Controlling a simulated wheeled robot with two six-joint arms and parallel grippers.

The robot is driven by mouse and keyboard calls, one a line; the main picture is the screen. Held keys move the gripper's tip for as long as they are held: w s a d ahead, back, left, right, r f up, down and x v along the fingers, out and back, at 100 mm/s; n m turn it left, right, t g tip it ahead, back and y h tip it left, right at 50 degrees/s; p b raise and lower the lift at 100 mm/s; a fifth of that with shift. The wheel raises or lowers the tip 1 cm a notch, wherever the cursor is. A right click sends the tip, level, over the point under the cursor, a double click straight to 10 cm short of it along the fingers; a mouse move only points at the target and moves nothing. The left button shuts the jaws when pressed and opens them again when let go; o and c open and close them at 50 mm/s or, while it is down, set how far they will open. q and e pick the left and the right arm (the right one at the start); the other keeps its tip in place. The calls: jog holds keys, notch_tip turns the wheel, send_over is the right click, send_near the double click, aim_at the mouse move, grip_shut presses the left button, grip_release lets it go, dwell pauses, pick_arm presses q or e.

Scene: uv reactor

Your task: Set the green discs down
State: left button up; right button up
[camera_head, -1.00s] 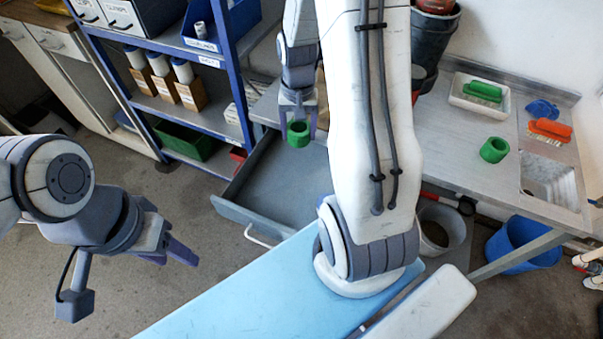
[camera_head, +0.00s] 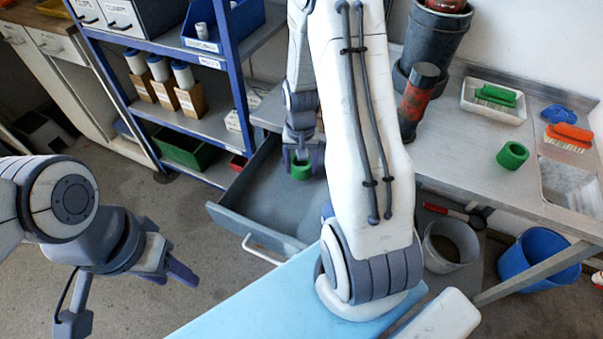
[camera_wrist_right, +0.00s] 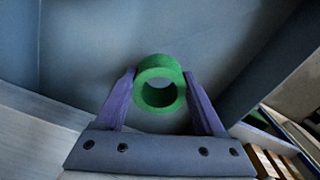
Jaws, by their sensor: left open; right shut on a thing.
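My right gripper (camera_head: 303,160) is shut on a green disc (camera_head: 302,170), a thick ring with a hole. It holds the ring over the open grey drawer (camera_head: 222,214). In the right wrist view the ring (camera_wrist_right: 160,66) sits between the two purple fingers, with the drawer's bare floor behind it. A second green disc (camera_head: 512,155) lies on the metal worktop at the right, apart from both grippers. My left gripper (camera_head: 176,270) is open and empty, above the floor at the left.
A blue-framed shelf (camera_head: 237,75) with boxes and bottles stands left of the drawer. On the worktop (camera_head: 450,150) are a white tray (camera_head: 493,100) with a green brush, an orange brush (camera_head: 569,135), a black-and-red cylinder (camera_head: 416,100) and a sink (camera_head: 570,187). Buckets (camera_head: 535,258) stand below.

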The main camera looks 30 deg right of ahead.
aim_at(301, 173)
jog(key=shift+f, duration=1.65)
jog(key=shift+f+b, duration=0.2)
jog(key=shift+b, duration=0.15)
jog(key=o, duration=1.3)
jog(key=shift+o, duration=0.2)
jog(key=shift+r, duration=0.35)
notch_tip(301, 173, up, 12)
jog(key=p, duration=0.2)
jog(key=s+a+r+n, duration=0.2)
jog(key=a+r+n, duration=0.1)
jog(key=a, duration=0.5)
jog(key=s+a+r+n, duration=0.3)
jog(key=a+n, duration=0.1)
jog(key=a, duration=0.4)
jog(key=s+a+r+n+y, duration=0.1)
jog(key=s+a+r+n, duration=0.2)
jog(key=s+a+n, duration=0.4)
jog(key=s+a, duration=0.2)
jog(key=s, duration=0.4)
jog(key=shift+r+n, duration=0.4)
